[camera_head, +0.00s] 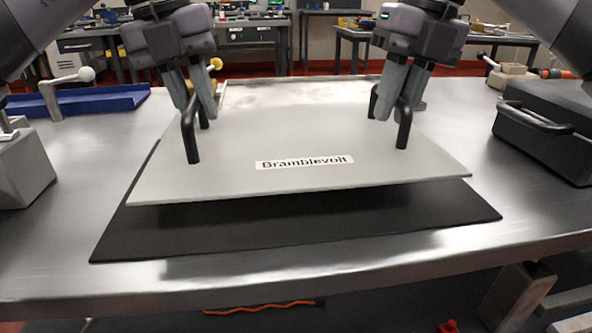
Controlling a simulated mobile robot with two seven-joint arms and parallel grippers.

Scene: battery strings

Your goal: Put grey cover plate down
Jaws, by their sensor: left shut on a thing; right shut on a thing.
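The grey cover plate (300,180) has a "Bramblevolt" label (304,162) and a black handle near each side. My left gripper (202,115) is shut on the left black handle (190,140). My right gripper (394,110) is shut on the right black handle (404,128). The plate is held over a black mat (300,225) on the metal table. A dark gap shows under its front edge, so at least that edge is raised. Whether the back edge touches anything is hidden.
A dark grey case (555,130) stands at the right of the table (60,255). A blue tray (95,102) lies at the back left. A grey block (22,165) is at the left edge. An orange-handled tool (555,74) lies at the back right. The front strip of table is clear.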

